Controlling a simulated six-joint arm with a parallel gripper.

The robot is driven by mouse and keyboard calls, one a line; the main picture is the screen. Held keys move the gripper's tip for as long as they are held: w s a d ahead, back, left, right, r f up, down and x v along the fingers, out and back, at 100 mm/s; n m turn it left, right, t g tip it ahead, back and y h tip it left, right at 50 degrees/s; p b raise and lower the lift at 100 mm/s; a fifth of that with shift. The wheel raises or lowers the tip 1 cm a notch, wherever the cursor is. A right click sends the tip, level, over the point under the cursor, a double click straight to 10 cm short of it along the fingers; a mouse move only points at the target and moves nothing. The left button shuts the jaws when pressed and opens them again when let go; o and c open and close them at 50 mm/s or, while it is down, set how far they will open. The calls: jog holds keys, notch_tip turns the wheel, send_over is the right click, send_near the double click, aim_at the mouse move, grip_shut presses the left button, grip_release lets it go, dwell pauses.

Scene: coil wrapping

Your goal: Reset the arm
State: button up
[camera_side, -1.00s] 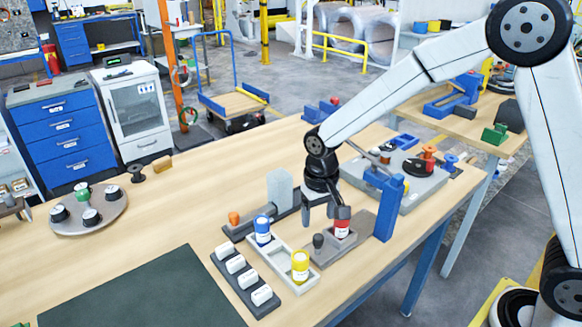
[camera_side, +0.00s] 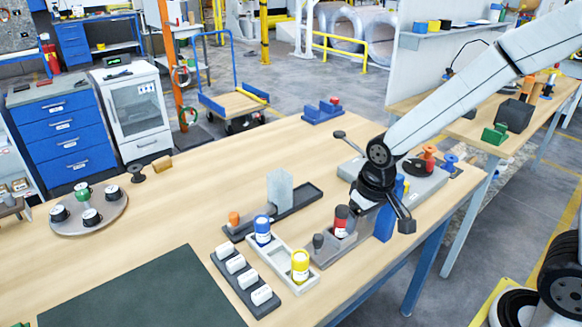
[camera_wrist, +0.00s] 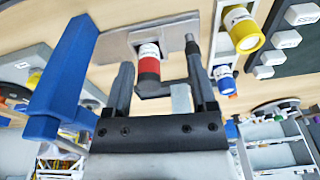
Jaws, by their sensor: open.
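My gripper (camera_side: 384,213) is open, with nothing between its fingers. It hangs tilted just right of the red coil (camera_side: 341,222), near the blue post (camera_side: 386,222). The red coil, with a white label band, stands upright in a grey holder (camera_side: 338,247) and is clear of the fingers. In the wrist view, my spread fingers (camera_wrist: 160,60) frame the red coil (camera_wrist: 149,66) from a distance. The blue coil (camera_side: 262,232) and yellow coil (camera_side: 300,264) stand in a pale tray (camera_side: 282,262). The blue post also shows in the wrist view (camera_wrist: 62,80).
A dark rack (camera_side: 246,284) of white blocks is beside the pale tray. A grey block (camera_side: 280,190) stands on a dark base behind. The left of the table (camera_side: 190,215) has free room.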

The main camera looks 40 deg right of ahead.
jog(key=s+d+n+t, duration=0.1)
jog(key=s+d, duration=0.1)
jog(key=s, duration=0.3)
jog(key=shift+s+f, duration=0.15)
jog(key=shift+s, duration=0.15)
